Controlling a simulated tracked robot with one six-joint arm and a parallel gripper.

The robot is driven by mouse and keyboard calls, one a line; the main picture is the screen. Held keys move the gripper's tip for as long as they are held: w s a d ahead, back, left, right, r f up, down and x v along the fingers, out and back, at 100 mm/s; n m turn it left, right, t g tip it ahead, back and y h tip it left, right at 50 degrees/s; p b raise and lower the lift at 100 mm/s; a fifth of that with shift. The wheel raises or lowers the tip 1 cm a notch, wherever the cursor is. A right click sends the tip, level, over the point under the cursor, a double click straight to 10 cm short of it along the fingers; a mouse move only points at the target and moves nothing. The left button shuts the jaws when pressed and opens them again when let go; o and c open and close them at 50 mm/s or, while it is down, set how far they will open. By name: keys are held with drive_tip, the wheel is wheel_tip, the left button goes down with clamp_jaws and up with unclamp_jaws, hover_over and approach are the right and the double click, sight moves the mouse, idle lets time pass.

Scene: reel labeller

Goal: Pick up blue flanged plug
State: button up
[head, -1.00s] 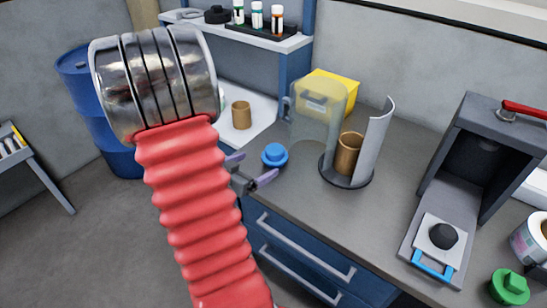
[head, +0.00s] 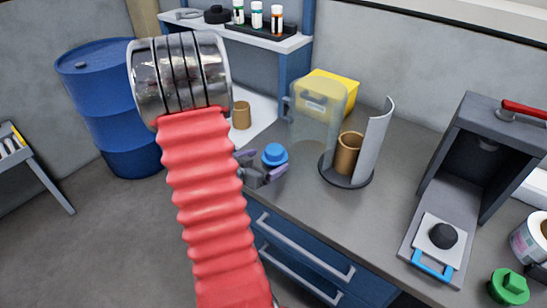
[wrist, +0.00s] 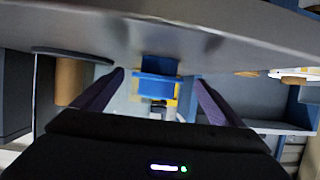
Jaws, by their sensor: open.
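The blue flanged plug (head: 274,155) stands on the grey counter near its left front edge. In the wrist view the plug (wrist: 158,82) is centred in the gap between my two purple fingers. My gripper (head: 262,166) is open, with its fingertips at the near side of the plug, one towards each side. The near part of the plug's base is partly hidden by the gripper in the head view. I cannot tell whether a finger touches it.
A round black stand with a curved shield (head: 378,135) and brown cylinder (head: 349,153) is right of the plug. A yellow bin (head: 342,88) is behind. A press (head: 470,165) and a green plug (head: 509,286) are at right. Blue drawers (head: 310,262) lie below the counter edge.

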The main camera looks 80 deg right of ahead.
sight(268, 159)
drive_tip(key=x, duration=0.3)
drive_tip(key=shift+s+d+f, duration=0.1)
drive_tip(key=shift+s, duration=0.05)
idle(0.4)
drive_tip(key=c, duration=1.1)
drive_tip(key=shift+w+r, duration=0.25)
drive_tip(key=shift+r, duration=0.5)
wheel_tip(268, 159, up, 6)
drive_tip(key=shift+f, duration=0.1)
drive_tip(key=w+a, duration=0.3)
drive_tip(key=w, duration=0.2)
drive_tip(key=w+a, duration=0.3)
drive_tip(key=w, duration=0.3)
drive_tip(key=w+a, duration=0.3)
drive_tip(key=w, duration=0.3)
drive_tip(key=shift+w+a+f, duration=0.1)
drive_tip(key=shift+w, duration=0.1)
